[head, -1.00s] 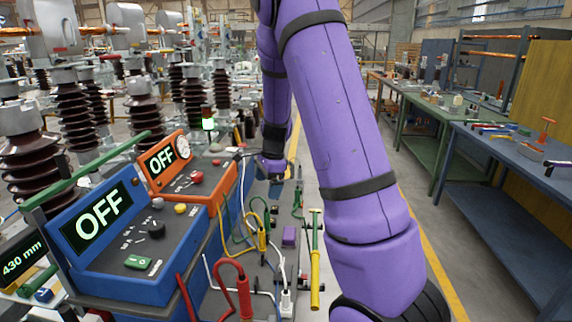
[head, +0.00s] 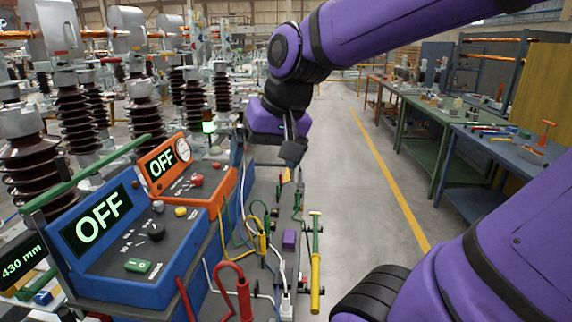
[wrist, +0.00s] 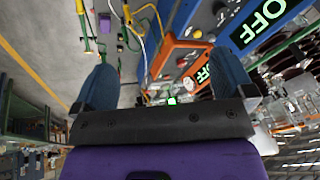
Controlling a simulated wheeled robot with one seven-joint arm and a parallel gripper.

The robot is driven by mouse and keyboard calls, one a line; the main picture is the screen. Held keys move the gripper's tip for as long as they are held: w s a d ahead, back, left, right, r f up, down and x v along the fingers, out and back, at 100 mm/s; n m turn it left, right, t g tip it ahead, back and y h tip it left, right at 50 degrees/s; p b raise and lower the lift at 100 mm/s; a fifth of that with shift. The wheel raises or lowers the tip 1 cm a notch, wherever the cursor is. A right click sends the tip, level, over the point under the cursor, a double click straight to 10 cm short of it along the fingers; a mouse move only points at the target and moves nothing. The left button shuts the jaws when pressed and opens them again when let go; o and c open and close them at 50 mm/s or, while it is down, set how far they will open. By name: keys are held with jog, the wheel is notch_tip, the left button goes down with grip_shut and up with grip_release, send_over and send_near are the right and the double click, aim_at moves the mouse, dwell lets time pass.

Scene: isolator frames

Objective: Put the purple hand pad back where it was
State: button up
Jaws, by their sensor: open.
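The purple hand pad (head: 289,239) is a small purple block lying on the grey top of the cart (head: 262,215), between coloured cables and a green-and-yellow rod. The wrist view also shows it at the top left (wrist: 105,22). My gripper (wrist: 160,70) is open, with its two blue fingers spread wide and nothing between them. In the head view my gripper (head: 290,150) hangs above the far end of the cart, beyond the pad and clear of it. The fingertips are hard to make out in that view.
A blue OFF box (head: 110,240) and an orange OFF box (head: 190,175) stand left of the pad. A red-handled lead (head: 244,298) and the green-and-yellow rod (head: 315,260) are near it. The floor aisle to the right is clear, with workbenches (head: 510,145) beyond.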

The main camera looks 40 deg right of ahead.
jog(key=s+a+n+t+h, duration=0.1)
jog(key=s+n, duration=0.3)
jog(key=s, duration=0.3)
jog(key=shift+a+r, duration=0.3)
jog(key=shift+r, duration=0.15)
